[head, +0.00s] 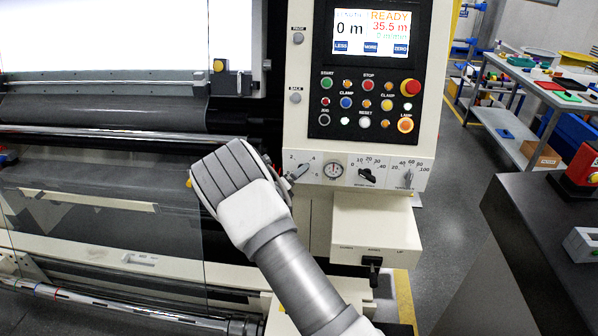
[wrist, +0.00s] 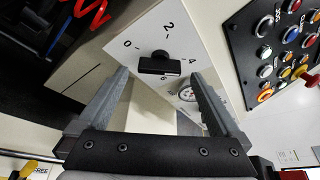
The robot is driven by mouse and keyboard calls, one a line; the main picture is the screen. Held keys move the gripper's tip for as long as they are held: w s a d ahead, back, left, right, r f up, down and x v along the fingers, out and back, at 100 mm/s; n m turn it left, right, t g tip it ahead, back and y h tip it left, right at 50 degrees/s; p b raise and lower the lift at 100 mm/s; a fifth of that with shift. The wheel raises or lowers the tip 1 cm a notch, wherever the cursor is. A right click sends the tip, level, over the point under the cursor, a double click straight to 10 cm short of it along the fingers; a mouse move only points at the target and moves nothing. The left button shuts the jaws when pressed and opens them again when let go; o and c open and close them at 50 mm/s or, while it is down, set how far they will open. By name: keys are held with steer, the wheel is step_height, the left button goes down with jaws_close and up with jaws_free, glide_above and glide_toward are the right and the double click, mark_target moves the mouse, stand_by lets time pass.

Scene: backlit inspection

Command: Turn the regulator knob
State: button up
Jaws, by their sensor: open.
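The regulator knob (wrist: 158,65) is a black bar-shaped knob on a white panel with a 0, 2, 4, 6, 8 scale, in the wrist view. Its bar lies roughly level across that picture. My gripper (wrist: 158,76) is open; its two grey fingers stand left and right of the knob with a gap on each side. I cannot tell whether the tips reach around it or stop short. In the head view my wrist (head: 240,180) is in front of the panel's left end and the knob is mostly hidden there.
A button panel (head: 366,105) and screen are above. A dark roller web lies left.

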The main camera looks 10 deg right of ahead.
steer(key=shift+x, duration=2)
steer(key=c, duration=1.2)
